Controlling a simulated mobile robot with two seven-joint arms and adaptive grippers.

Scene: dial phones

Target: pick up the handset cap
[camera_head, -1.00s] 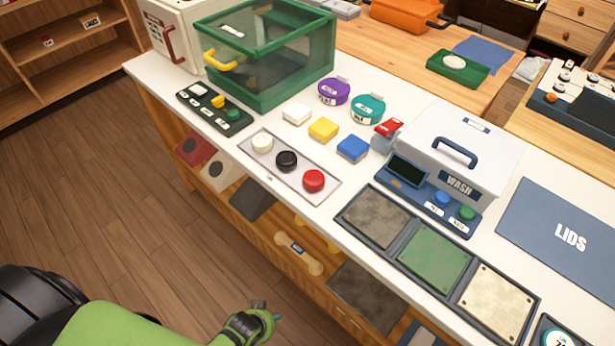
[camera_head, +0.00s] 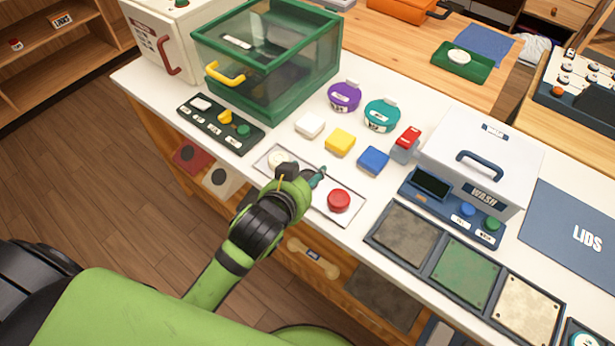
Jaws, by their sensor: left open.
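Round caps lie on a pale tray (camera_head: 350,218) near the counter's front edge. A cream cap (camera_head: 276,157) is at its left end and a red cap (camera_head: 338,200) at its right end. The tray's middle, where a black cap sat in the earlier view, is hidden behind my left gripper. No label shows which one is the handset cap. My left gripper (camera_head: 318,178) is open, over the middle of the tray, between the cream and red caps. Its fingers are partly hidden by its own body, and I cannot tell whether it touches anything. My right gripper is not in view.
White (camera_head: 309,125), yellow (camera_head: 340,142) and blue (camera_head: 373,160) blocks sit behind the tray. A green glass-sided box (camera_head: 315,92) stands behind left, a white WASH box (camera_head: 470,150) to the right. A three-panel dark frame (camera_head: 424,258) lies at front right.

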